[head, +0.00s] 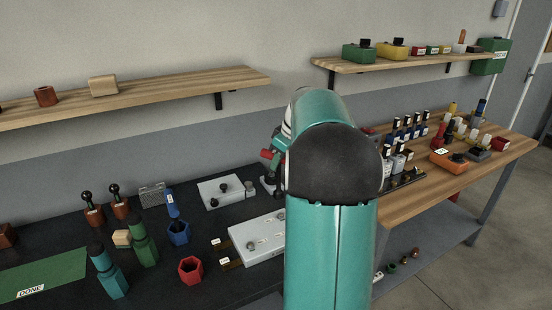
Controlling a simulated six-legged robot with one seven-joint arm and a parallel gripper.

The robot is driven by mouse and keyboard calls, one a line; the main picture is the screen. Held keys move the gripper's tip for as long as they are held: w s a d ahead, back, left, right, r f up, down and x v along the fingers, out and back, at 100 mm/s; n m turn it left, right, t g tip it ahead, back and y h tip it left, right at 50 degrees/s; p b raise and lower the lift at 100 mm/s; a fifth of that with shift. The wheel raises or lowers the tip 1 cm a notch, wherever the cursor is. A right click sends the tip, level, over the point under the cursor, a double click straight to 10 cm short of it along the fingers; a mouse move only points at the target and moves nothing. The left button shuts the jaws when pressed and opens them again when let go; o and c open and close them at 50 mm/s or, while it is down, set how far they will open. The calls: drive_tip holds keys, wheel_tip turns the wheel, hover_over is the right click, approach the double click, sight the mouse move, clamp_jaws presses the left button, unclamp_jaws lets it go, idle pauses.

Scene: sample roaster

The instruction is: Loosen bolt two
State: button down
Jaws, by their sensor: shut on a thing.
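A white block (239,257) with several round bolt-like heads on top lies on the dark bench, its right end hidden behind my arm. Two small labelled brown pieces sit at its left side; the labels are too small to read, so I cannot tell which bolt is two. My gripper (271,168) shows only in part, left of my teal arm and above the bench behind the block. It is shut on a partly hidden red-and-dark thing (266,155). The fingertips and any contact below are hidden.
A white plate (215,199) with black knobs lies behind the block. Bottles (407,132) crowd the wooden bench at right. Shelves hang above.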

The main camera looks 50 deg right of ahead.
drive_tip(key=shift+s+r, duration=0.2)
drive_tip(key=shift+s, duration=0.2)
drive_tip(key=shift+w+d+f, duration=0.1)
drive_tip(key=shift+w+f, duration=0.05)
drive_tip(key=shift+s+f, duration=0.2)
drive_tip(key=shift+s, duration=0.1)
drive_tip(key=shift+w+f, duration=0.15)
drive_tip(key=shift+f, duration=2)
drive_tip(key=m+h, duration=0.2)
drive_tip(key=m, duration=0.4)
drive_tip(key=shift+f, duration=1.65)
